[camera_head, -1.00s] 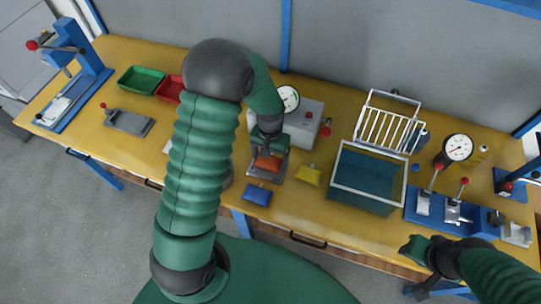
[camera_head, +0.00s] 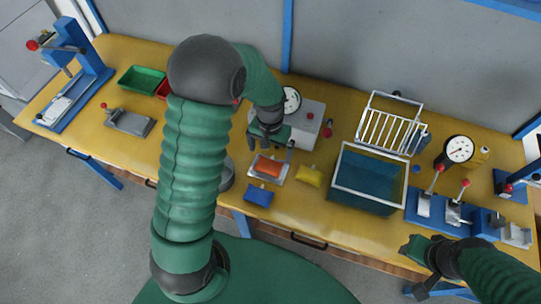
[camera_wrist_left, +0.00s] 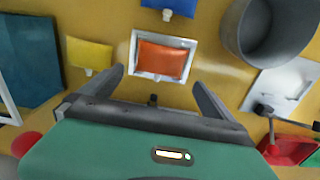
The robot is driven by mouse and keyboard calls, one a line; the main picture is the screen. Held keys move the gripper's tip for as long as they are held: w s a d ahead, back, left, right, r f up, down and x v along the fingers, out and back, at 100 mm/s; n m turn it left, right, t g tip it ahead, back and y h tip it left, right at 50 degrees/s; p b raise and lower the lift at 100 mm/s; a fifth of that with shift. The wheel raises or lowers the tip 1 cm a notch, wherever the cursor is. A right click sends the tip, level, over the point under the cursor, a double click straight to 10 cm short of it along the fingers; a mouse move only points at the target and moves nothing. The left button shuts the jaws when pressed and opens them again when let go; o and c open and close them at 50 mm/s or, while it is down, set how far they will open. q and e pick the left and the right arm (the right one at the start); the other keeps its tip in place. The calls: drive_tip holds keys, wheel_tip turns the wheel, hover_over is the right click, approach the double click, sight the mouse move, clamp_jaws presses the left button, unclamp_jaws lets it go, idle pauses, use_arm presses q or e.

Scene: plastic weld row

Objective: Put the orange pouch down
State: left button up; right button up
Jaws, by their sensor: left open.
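The orange pouch (camera_head: 268,167) lies flat on a small pale tray (camera_head: 282,178) near the middle of the workbench. My left gripper (camera_head: 268,138) is open and empty, behind and above the pouch in the head view. In the left wrist view the orange pouch (camera_wrist_left: 163,58) lies inside the tray's rim, beyond the two spread fingers (camera_wrist_left: 155,85) and apart from them. My right gripper (camera_head: 428,262) is at the front right, off the bench edge; its jaw state is unclear.
A blue pouch (camera_head: 258,196) and a yellow pouch (camera_head: 309,176) lie beside the tray. A gauge box (camera_head: 305,122) stands behind. A blue tank (camera_head: 370,182) and a white wire rack (camera_head: 388,130) are to the right. A grey round pot (camera_wrist_left: 268,30) shows in the wrist view.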

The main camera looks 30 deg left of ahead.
sight(270, 160)
use_arm(q)
wheel_tip(270, 160, up, 8)
drive_tip(key=s+d+m+t, duration=0.2)
drive_tip(key=s+d, duration=0.5)
drive_tip(key=s, duration=0.2)
drive_tip(key=shift+s+d+f+t, duration=0.15)
drive_tip(key=shift+d+f+t, duration=0.1)
drive_tip(key=shift+t, duration=0.15)
drive_tip(key=shift+s+r, duration=0.1)
drive_tip(key=shift+s, duration=0.05)
drive_tip(key=shift+d, duration=0.15)
